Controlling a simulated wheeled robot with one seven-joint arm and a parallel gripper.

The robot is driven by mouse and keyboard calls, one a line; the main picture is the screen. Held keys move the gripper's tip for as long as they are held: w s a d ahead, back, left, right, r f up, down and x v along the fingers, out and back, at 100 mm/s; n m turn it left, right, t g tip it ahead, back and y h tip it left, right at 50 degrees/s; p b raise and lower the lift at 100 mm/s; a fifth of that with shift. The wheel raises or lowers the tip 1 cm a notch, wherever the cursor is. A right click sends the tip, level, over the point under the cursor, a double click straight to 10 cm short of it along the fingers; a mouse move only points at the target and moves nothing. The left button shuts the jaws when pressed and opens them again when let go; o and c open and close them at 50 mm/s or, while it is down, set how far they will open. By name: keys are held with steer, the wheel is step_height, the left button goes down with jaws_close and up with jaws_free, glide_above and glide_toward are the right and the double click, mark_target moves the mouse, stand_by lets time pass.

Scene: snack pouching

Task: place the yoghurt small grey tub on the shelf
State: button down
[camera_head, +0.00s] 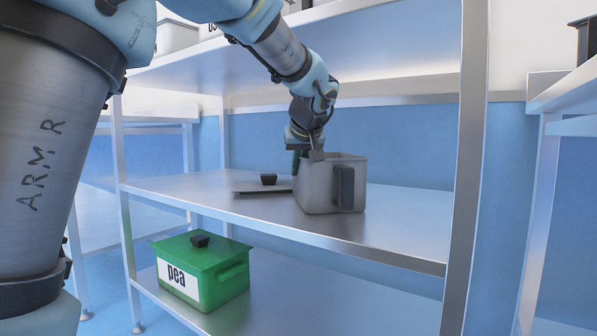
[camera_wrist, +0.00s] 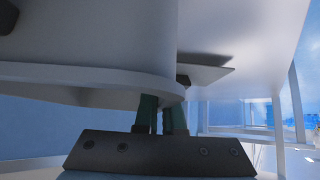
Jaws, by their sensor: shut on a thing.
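The small grey tub (camera_head: 320,190) is open-topped, with a dark handle (camera_head: 346,188) on its near side. It is upright at the middle shelf (camera_head: 400,228), and its base looks to be on or very close to the board. My gripper (camera_head: 307,157) reaches down from above at the tub's back left rim. In the wrist view my gripper (camera_wrist: 162,115) has its two green fingers closed on the rim of the tub (camera_wrist: 90,80), whose grey wall fills the upper left. The inside of the tub is mostly hidden. No yoghurt label shows.
A flat grey lid (camera_head: 250,189) with a black knob lies just left of the tub. A green box marked "pea" (camera_head: 205,272) stands on the lower shelf. The middle shelf's right part is clear.

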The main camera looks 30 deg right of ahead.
steer(key=c, duration=1.5)
jaws_free()
steer(key=shift+f, duration=0.1)
steer(key=o, duration=0.5)
steer(key=shift+s+r, duration=0.15)
steer(key=shift+r, duration=0.2)
steer(key=p+v, duration=0.2)
steer(key=v, duration=0.5)
steer(key=shift+s+a, duration=0.1)
steer(key=shift+a+p, duration=0.1)
steer(key=shift+p, duration=0.2)
